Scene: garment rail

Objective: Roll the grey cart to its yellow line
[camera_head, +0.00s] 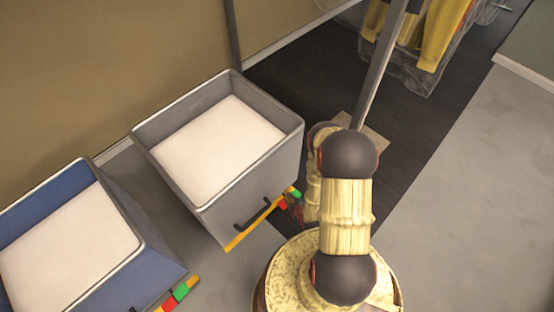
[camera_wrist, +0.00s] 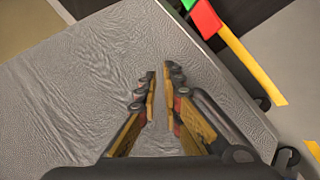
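The grey cart (camera_head: 252,190) is an open-topped bin with a pale inside, in the middle of the head view. A dark handle (camera_head: 252,214) is on its near side. A yellow strip (camera_head: 247,224) runs along the foot of that side; it also shows in the wrist view (camera_wrist: 252,62). I cannot tell how far it is from the wheels. In the wrist view my gripper (camera_wrist: 162,76) is open with a narrow empty gap, over the cart's grey wall (camera_wrist: 70,85). A dark bar beside the right finger may be the handle. My arm hides the gripper in the head view.
A blue cart (camera_head: 155,250) with a pale inside stands close on the left. Red and green blocks (camera_head: 289,197) sit at the yellow strip's end. A metal post (camera_head: 380,65) rises behind my arm. Yellow garments (camera_head: 440,35) hang at the back; grey floor (camera_head: 470,190) is free at right.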

